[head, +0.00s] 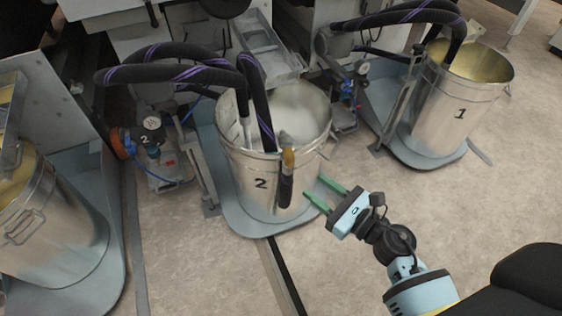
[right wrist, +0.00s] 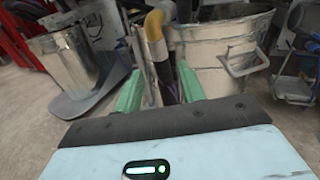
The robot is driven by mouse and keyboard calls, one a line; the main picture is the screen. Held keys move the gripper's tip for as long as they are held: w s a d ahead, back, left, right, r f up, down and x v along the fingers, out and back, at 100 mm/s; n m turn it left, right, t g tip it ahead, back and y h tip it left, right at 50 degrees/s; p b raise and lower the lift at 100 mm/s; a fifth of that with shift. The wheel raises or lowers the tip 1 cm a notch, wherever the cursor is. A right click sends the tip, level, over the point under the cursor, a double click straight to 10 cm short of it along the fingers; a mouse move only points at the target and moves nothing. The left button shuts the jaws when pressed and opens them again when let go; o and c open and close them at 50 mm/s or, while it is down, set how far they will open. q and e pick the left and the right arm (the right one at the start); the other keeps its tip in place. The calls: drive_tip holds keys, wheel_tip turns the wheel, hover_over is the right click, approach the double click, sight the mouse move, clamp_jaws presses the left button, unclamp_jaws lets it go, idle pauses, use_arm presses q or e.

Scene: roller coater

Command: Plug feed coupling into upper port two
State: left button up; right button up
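My right gripper (head: 317,188) is open, its two green fingers pointing left towards drum 2. It also shows in the right wrist view (right wrist: 160,88). A dark hose end with a brass-yellow fitting (head: 288,158), probably the feed coupling, hangs on the front rim of drum 2. It is a little left of my fingertips in the head view. In the right wrist view the yellow fitting (right wrist: 153,26) and dark hose stand beyond the fingers, roughly in line with the gap; I see no grip on it. Upper port two cannot be made out. My left gripper is not in view.
Metal drum 2 (head: 250,175) stands on a grey-blue base, with black hoses (head: 170,62) arching into it. Drum 1 (head: 443,115) is at the right, another drum (head: 55,240) at the left. Machine housings stand behind. The floor (head: 500,190) at right is clear.

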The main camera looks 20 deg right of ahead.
sight(293, 171)
drive_tip(key=shift+b+x, duration=0.7)
drive_tip(key=shift+x, duration=3.2)
drive_tip(key=shift+s+a+r, duration=0.1)
drive_tip(key=shift+a, duration=0.05)
clamp_jaws()
